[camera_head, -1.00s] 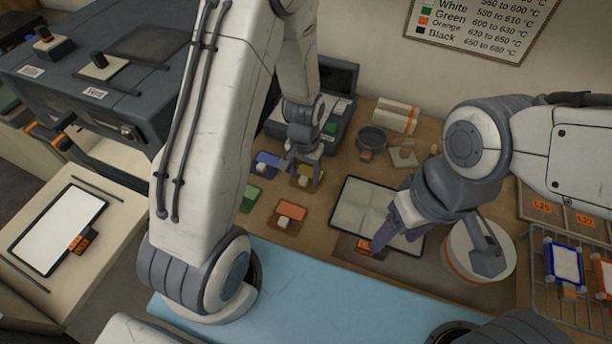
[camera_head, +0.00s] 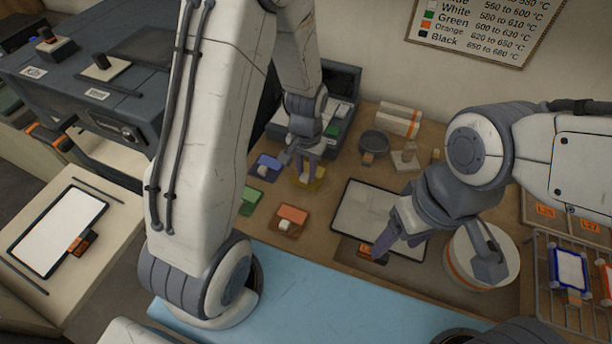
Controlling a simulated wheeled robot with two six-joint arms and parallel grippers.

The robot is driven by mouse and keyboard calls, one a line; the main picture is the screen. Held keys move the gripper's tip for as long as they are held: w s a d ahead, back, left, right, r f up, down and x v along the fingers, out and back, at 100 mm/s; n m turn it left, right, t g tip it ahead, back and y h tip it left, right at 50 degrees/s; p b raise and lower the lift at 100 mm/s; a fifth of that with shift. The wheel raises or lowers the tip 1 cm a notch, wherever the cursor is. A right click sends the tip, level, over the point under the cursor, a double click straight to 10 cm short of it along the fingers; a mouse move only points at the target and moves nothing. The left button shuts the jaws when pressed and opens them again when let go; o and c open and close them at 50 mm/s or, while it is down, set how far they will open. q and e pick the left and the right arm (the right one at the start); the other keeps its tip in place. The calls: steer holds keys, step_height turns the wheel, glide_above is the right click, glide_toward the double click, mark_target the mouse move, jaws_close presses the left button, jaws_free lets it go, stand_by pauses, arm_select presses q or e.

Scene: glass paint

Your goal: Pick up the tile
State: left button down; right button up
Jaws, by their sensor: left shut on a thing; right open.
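My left gripper (camera_head: 304,163) points down at the yellow tile (camera_head: 317,184) at the back of the table and is shut on it, apparently at its white knob. The gripper hides part of this tile, and I cannot tell whether it is off the table. A blue tile (camera_head: 264,166) lies to its left, a green tile (camera_head: 250,201) lower left, and an orange tile (camera_head: 292,213) in front. My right gripper (camera_head: 382,246) is open, above the front edge of a flat framed panel (camera_head: 362,212), close to its orange and black handle (camera_head: 368,251).
A white round container (camera_head: 470,262) stands right of the panel, with a wire rack (camera_head: 545,270) beyond. A dark bowl (camera_head: 373,143) and a white-orange box (camera_head: 399,119) stand behind. A kiln-like machine (camera_head: 120,110) is at left.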

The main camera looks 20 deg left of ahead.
arm_select(q)
steer(key=s+d+r, duration=0.2)
steer(key=d+r, duration=0.9)
steer(key=shift+s+d+p, duration=0.15)
steer(key=shift+s+p, duration=0.2)
steer(key=shift+p, duration=0.1)
steer(key=shift+r, duration=0.1)
